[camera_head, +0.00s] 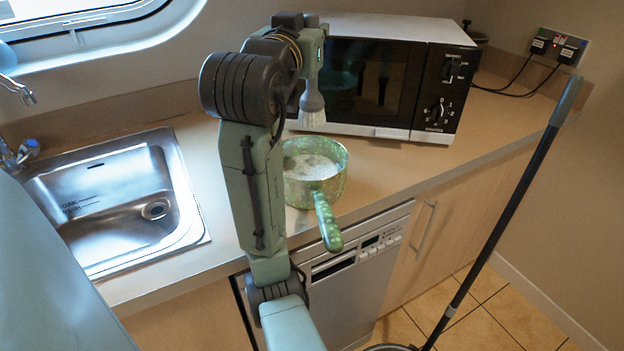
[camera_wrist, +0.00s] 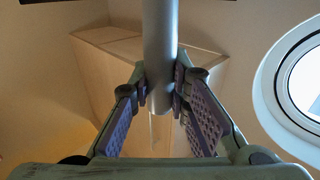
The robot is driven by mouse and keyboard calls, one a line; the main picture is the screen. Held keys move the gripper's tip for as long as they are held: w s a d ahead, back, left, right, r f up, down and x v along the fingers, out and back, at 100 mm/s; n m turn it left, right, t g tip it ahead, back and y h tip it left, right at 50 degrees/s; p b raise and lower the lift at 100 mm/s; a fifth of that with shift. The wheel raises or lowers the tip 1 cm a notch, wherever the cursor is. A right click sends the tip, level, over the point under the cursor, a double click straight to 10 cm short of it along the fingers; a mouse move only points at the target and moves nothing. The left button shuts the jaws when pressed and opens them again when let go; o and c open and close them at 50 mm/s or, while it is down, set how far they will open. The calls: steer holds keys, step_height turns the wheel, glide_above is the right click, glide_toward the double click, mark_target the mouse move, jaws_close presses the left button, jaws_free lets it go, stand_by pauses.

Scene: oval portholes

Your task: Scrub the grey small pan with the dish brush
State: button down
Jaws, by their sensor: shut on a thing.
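A small pan (camera_head: 290,187) stands on the counter left of centre; it looks speckled green rather than grey. Whitish patches show on its inside, and its green handle (camera_head: 328,222) points toward the counter's front edge. The dish brush (camera_head: 312,103) hangs with pale bristles downward, above and near the pan's far side; it appears apart from the pan. In the wrist view, my gripper (camera_wrist: 160,92) is shut around the brush's grey round handle (camera_wrist: 160,40).
A steel sink (camera_head: 108,200) with a tap (camera_head: 17,153) lies left of the pan. A microwave (camera_head: 385,80) stands close behind it on the right. The counter right of the pan (camera_head: 385,170) is clear. A long-handled pole (camera_head: 505,210) leans at the right.

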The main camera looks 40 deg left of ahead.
step_height(320, 180, up, 9)
steer(key=shift+r, duration=0.1)
stand_by(0.4)
steer(key=shift+s, duration=0.1)
stand_by(0.5)
